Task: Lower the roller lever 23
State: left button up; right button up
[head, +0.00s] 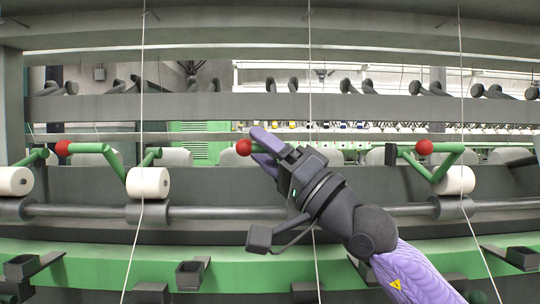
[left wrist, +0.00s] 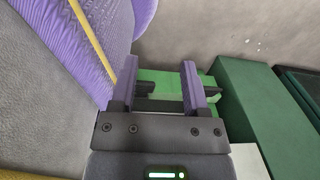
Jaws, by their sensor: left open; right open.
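Several green roller levers with red ball knobs stand in a row in the head view; I can read no number on them. The middle lever shows its red knob (head: 243,147), with most of its green arm hidden behind my right gripper. My right gripper (head: 256,146) is open, its purple fingers pointing left, above and below the short stretch just right of the knob. I cannot tell whether they touch it. In the left wrist view my left gripper (left wrist: 160,75) is open, with nothing seen held between its fingers.
The left lever's knob (head: 63,148) and the right lever's knob (head: 424,147) flank the middle one. White rollers (head: 148,183) sit by the levers above a grey shaft (head: 240,212). Thin threads run vertically in front. Green blocks (left wrist: 250,100) stand beyond my left gripper.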

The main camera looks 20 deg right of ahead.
pick_arm(q)
jog(key=shift+g, duration=0.3)
jog(key=f+b, duration=0.1)
jog(key=s+a+f+b, duration=0.1)
jog(key=s+f+b, duration=0.1)
jog(key=shift+s+a+f, duration=0.15)
jog(key=shift+s+a, duration=0.05)
jog(key=shift+a, duration=0.05)
pick_arm(e)
jog(key=v, duration=0.9)
jog(key=shift+s+d+f, duration=0.25)
